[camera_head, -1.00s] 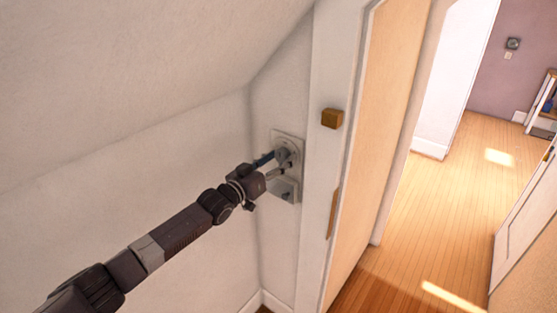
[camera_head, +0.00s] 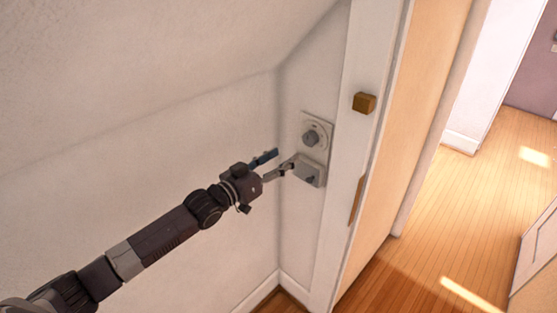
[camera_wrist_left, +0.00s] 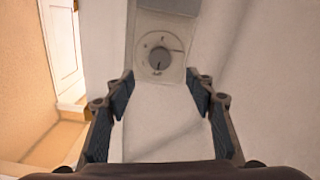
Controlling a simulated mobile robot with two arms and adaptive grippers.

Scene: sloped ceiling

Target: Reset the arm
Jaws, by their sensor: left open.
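My left arm reaches in from the left in the head view. Its gripper (camera_head: 276,166) is open and empty, just left of a wall plate (camera_head: 318,128) with a round grey knob (camera_head: 311,138). A small box-shaped fitting (camera_head: 310,172) is below the knob. In the left wrist view the left gripper (camera_wrist_left: 160,92) has its two fingers spread wide, with nothing between them. The knob (camera_wrist_left: 159,60) with its dial plate shows beyond the fingertips. My right gripper is not in view.
A white door frame (camera_head: 362,60) with a wooden block (camera_head: 364,103) stands right of the plate. A tan door panel (camera_head: 420,110) is beside it. The sloped ceiling (camera_head: 140,60) hangs over the arm. Open wooden floor (camera_head: 490,180) lies at the right.

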